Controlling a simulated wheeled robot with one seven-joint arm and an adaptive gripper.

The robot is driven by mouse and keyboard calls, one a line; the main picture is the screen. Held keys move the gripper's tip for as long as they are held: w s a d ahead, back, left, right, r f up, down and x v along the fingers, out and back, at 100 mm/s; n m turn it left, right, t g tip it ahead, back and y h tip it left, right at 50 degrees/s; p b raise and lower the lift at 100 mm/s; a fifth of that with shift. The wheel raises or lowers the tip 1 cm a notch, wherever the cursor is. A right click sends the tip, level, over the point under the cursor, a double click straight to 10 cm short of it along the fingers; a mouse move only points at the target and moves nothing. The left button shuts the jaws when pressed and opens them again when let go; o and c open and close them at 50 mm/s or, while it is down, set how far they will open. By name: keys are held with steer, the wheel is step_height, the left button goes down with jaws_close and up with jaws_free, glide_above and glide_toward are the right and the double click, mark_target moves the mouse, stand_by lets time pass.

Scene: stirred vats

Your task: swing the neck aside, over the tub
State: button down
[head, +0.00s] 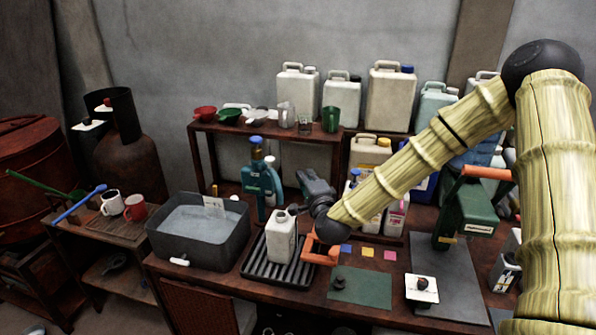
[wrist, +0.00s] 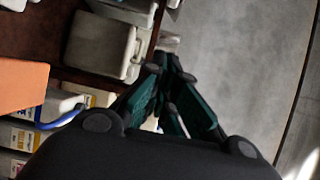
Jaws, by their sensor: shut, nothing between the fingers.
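The dark grey tub (head: 240,240) holds pale liquid and stands at the left end of the bench in the head view. A white canister (head: 281,240) stands upright on a black ribbed rack (head: 258,268) just right of the tub. I cannot clearly make out a neck; my wrist and gripper hide part of the space above and behind the canister. My gripper (head: 308,182) is at the canister's upper right, apart from the tub. In the wrist view my gripper's teal fingers (wrist: 168,68) are closed together, with nothing seen between them.
An orange part (head: 318,250) shows below my wrist. A shelf (head: 265,133) with cups and large canisters is behind. A green machine (head: 468,212) stands right. A green mat (head: 360,288) lies in front.

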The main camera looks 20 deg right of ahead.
steer(key=w+a+p, duration=0.3)
steer(key=w+p, duration=0.2)
steer(key=w, duration=0.5)
steer(key=shift+p, duration=0.35)
steer(key=shift+a+f, duration=0.1)
steer(key=shift+a, duration=0.15)
